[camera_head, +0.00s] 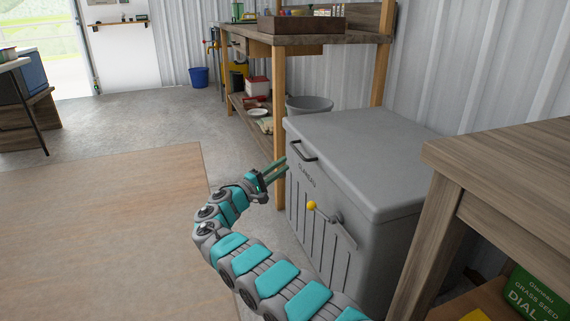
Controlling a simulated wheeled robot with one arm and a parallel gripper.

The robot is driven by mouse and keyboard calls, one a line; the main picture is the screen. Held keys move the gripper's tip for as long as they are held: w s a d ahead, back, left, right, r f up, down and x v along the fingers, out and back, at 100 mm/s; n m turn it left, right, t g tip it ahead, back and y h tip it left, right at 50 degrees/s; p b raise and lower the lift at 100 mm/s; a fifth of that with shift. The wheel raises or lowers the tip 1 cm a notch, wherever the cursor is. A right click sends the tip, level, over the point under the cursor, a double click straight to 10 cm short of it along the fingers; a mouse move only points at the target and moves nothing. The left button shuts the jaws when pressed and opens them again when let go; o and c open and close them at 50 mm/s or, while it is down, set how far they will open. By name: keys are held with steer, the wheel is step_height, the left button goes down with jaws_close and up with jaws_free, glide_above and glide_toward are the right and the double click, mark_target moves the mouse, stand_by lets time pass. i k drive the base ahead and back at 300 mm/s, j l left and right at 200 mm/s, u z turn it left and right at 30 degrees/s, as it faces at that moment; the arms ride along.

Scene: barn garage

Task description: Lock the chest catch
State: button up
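A grey chest (372,158) stands against the corrugated wall with its lid down. A dark handle (303,151) is at the lid's front edge. On the ribbed front is the catch (330,215), a grey lever with a yellow knob (312,206) at its left end; the lever slopes slightly. My gripper (284,164) is in front of the chest's left front edge, up and left of the knob and apart from it. Its two fingers point right and show a gap with nothing between them. Whether they touch the chest cannot be told.
A wooden workbench (325,39) stands behind the chest, with a grey bucket (309,104) beside it. A wooden table (510,160) is close on the right, over a green grass seed box (530,297). The floor at left is open, with a wooden board (95,230).

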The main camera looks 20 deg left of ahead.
mark_target(311, 205)
steer(key=k+j, duration=0.75)
steer(key=k, duration=0.1)
